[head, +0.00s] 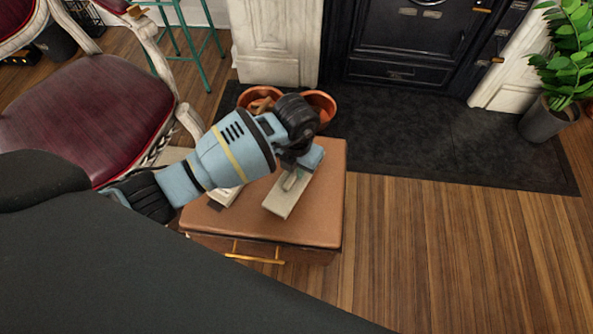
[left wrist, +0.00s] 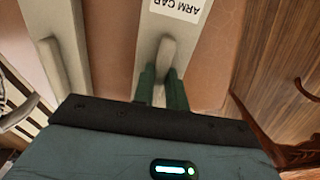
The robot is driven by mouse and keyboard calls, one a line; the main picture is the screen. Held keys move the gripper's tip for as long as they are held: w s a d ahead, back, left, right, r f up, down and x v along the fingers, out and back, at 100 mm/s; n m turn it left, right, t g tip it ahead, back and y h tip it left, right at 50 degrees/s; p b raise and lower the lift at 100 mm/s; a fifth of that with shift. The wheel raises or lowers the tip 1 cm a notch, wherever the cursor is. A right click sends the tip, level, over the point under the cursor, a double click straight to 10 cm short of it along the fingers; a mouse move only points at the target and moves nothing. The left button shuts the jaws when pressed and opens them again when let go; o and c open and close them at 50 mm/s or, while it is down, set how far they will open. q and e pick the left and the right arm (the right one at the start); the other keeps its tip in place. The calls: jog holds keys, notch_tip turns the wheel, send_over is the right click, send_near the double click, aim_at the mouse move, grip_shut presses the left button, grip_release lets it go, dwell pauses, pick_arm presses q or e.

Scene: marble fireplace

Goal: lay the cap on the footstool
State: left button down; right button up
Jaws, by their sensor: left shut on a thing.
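The cap (head: 283,202) is a flat, pale grey-beige bar with a raised grip. It lies over the brown-topped footstool (head: 321,216), touching it or just above; I cannot tell which. In the left wrist view, the cap (left wrist: 151,48) carries a white label reading "ARM CAP". My left gripper (head: 291,181) is over the footstool, its green fingers (left wrist: 163,88) shut on the cap's raised grip. A second, similar pale bar (left wrist: 67,62) lies beside it; in the head view it is partly hidden by my left arm. My right gripper is not in view.
Copper pots (head: 322,102) stand behind the footstool on the dark hearth slab (head: 430,150). A red-seated chair (head: 85,115) is at left. A potted plant (head: 550,118) stands at far right. The wooden floor (head: 440,250) right of the footstool is clear.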

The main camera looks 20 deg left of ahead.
pick_arm(q)
notch_tip(320, 180, down, 2)
jog(key=shift+f, duration=0.1)
jog(key=c, duration=1.4)
grip_release()
jog(key=shift+f, duration=0.1)
